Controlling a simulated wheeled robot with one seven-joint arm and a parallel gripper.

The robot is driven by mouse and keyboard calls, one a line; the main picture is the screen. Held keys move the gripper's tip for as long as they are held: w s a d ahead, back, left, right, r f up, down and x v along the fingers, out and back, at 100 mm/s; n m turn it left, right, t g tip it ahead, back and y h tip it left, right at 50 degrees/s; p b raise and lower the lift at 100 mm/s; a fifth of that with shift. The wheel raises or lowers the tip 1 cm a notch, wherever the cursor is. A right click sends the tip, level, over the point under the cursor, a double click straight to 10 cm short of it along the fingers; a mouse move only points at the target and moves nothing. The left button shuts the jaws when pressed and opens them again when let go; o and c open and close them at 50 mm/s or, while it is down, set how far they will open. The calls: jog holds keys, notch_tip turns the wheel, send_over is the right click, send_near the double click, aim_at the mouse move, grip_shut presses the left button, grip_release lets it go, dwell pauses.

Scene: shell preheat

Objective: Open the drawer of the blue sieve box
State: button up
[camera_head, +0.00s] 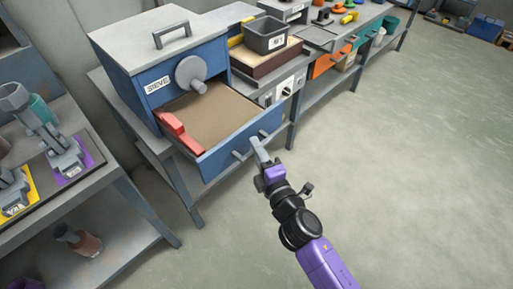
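The blue sieve box (165,60) marked SIEVE stands on a grey workbench. It has a grey lid with a handle and a round grey knob on its front. Its drawer (222,158) is pulled out toward me, with a brown sandy bed (215,112) and a red piece (178,130) along its left side. A grey bar handle (240,154) is on the drawer front. My gripper (259,147) is at the right end of this handle, its grey fingers overlapping it in the picture. I cannot tell whether the fingers are around the handle or shut on it.
A dark grey bin (266,38) stands on a brown-topped unit right of the box. An orange drawer unit (330,60) is farther along the bench. A side bench with purple and yellow mats (72,168) stands at left. The floor (400,170) at right is clear.

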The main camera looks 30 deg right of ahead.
jog(key=shift+o, duration=0.5)
jog(key=s+b, duration=0.2)
jog(key=s, duration=0.5)
jog(key=shift+s+a, duration=0.3)
jog(key=shift+s, duration=0.1)
